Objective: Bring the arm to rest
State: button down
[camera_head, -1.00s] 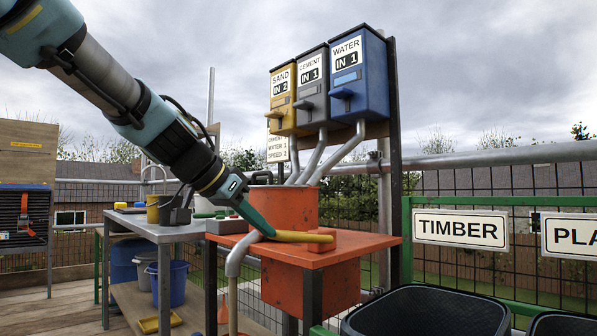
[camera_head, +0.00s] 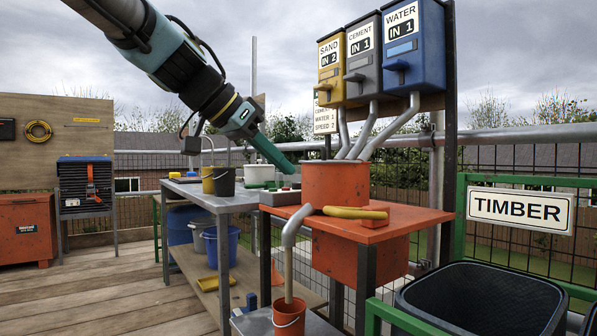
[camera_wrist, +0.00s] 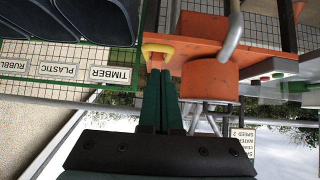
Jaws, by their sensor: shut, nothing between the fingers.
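My gripper (camera_head: 285,163) shows at the end of my arm in the head view, its green fingers together and empty. It hangs in the air just left of the orange mixer drum (camera_head: 335,183), above the level of the orange table (camera_head: 425,224). In the wrist view, my gripper's fingers (camera_wrist: 160,78) are pressed together, with a yellow curved handle (camera_wrist: 158,48) in line beyond the tips. In the head view, that yellow handle (camera_head: 352,212) lies on the orange table, apart from the gripper.
Sand, cement and water dispensers (camera_head: 400,50) stand above the drum. A grey workbench (camera_head: 215,195) with buckets is at left. A grey spout (camera_head: 293,222) points down to a red bucket (camera_head: 288,317). A dark bin (camera_head: 480,300) stands by the TIMBER sign (camera_head: 521,209). Open decking (camera_head: 90,300) lies at left.

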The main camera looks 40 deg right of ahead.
jog(key=shift+a+r, duration=0.3)
jog(key=shift+a, duration=0.25)
jog(key=w+a+f+n+t+y, duration=0.1)
jog(key=w+a+f+n+y, duration=0.2)
jog(key=w+a+f+n, duration=0.45)
jog(key=w+a+f+n+t+y, duration=0.2)
jog(key=w+a+f, duration=0.2)
jog(key=a+f, duration=0.7)
jog(key=s+a+f+n+y, duration=0.2)
jog(key=a+f+n, duration=0.2)
jog(key=a+f, duration=0.5)
jog(key=s+a+f+n+y, duration=0.2)
jog(key=a+f+n+y, duration=0.15)
jog(key=a+f, duration=0.55)
jog(key=w+a+p+v, duration=0.1)
jog(key=w+p+v, duration=0.2)
jog(key=p+v, duration=1.3)
jog(key=w+a+r+p+v, duration=0.1)
jog(key=w+p+v, duration=0.3)
jog(key=p+v, duration=1.3)
jog(key=shift+a+r+g+h, duration=0.35)
jog(key=shift+a+r+g, duration=0.05)
jog(key=shift+a+r, duration=0.35)
